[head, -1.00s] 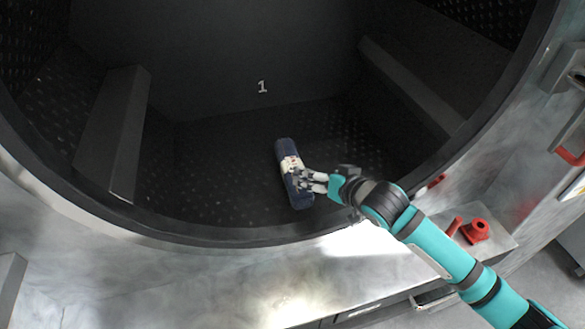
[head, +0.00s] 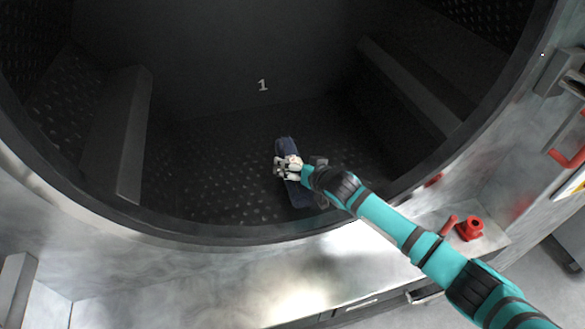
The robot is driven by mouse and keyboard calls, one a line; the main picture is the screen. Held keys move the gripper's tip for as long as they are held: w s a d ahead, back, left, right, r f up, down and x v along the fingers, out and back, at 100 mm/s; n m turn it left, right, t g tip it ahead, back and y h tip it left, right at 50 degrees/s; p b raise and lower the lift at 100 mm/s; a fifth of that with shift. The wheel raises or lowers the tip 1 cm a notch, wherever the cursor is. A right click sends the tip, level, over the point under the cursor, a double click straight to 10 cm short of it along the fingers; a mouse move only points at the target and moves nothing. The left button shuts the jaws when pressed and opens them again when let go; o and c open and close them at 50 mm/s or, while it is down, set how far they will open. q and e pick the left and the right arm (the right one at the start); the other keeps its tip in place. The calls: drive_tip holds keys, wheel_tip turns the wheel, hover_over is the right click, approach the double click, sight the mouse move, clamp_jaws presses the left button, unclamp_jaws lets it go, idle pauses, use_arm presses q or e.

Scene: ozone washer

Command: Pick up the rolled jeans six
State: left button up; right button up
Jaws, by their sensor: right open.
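The rolled jeans (head: 296,194) are a dark blue roll lying on the perforated floor inside the washer drum, near its front rim. My right gripper (head: 280,167) is over the middle of the roll, with its pale fingers spread across it. The gripper is open. The hand and wrist hide the middle and part of the right side of the roll. I cannot tell whether the fingers touch it. My left gripper is not in view.
The round drum opening has a dark rim (head: 240,236). Raised ribs stand at the left (head: 127,135) and right (head: 405,85) inside the drum. A red knob (head: 469,229) sits outside at the lower right. The drum floor left of the roll is free.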

drive_tip(key=shift+c, duration=0.2)
drive_tip(key=c, duration=1.6)
drive_tip(key=shift+r, duration=0.15)
